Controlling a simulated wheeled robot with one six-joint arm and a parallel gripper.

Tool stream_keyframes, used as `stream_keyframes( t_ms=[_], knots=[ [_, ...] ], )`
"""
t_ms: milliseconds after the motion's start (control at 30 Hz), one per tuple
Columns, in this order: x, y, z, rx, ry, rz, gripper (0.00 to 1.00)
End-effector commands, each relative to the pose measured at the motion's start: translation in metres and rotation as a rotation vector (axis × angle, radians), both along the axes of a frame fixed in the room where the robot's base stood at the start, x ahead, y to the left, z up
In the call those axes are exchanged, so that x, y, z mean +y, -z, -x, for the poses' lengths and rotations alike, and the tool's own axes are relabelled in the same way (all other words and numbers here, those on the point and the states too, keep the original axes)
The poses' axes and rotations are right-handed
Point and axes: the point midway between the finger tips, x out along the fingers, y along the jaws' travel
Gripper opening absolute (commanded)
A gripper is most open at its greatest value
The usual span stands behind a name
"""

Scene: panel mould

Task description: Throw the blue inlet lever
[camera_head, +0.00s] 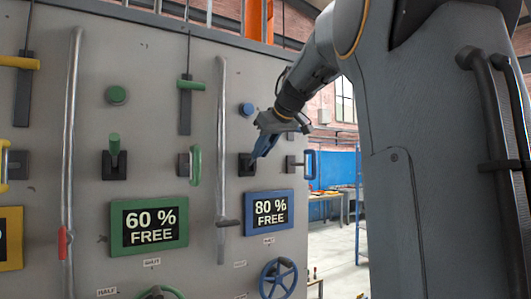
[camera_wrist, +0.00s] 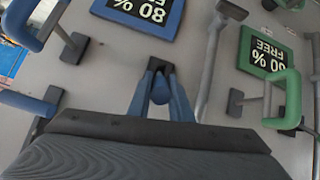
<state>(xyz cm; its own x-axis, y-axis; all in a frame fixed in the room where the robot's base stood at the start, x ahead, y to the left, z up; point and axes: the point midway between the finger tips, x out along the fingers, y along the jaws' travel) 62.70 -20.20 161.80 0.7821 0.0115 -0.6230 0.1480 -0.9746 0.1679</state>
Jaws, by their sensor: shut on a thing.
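The blue inlet lever (camera_wrist: 160,92) is a short rounded blue stick in a dark bracket (camera_head: 247,166) on the grey panel. The bracket also shows in the wrist view (camera_wrist: 160,65), just beyond the fingertips. My gripper (camera_head: 262,148) reaches in from the upper right. In the wrist view its two blue fingers (camera_wrist: 160,100) are shut on the lever, one on each side. Most of the lever is hidden by the fingers in the head view. A blue-framed sign (camera_head: 269,211) below the bracket reads "80 % FREE".
A blue handle (camera_head: 311,164) stands close right of the bracket. A metal pipe (camera_head: 221,130) runs down its left side. A blue button (camera_head: 247,109) is above, a blue handwheel (camera_head: 278,277) below. A green lever (camera_head: 115,150) and green "60 % FREE" sign (camera_head: 150,225) are further left.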

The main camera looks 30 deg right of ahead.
Motion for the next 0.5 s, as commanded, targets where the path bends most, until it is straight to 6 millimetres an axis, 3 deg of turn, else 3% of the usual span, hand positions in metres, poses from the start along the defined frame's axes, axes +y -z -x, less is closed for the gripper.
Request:
stream_keyframes(
  t_ms=[367,400,500],
  knots=[
    [0.0037,-0.0036,-0.0014,-0.003,-0.006,0.004,0.0],
    [0.0038,-0.0037,-0.0015,-0.003,-0.006,0.004,0.2],
    [0.0041,-0.0032,-0.0014,-0.002,-0.006,0.004,0.37]
  ],
)
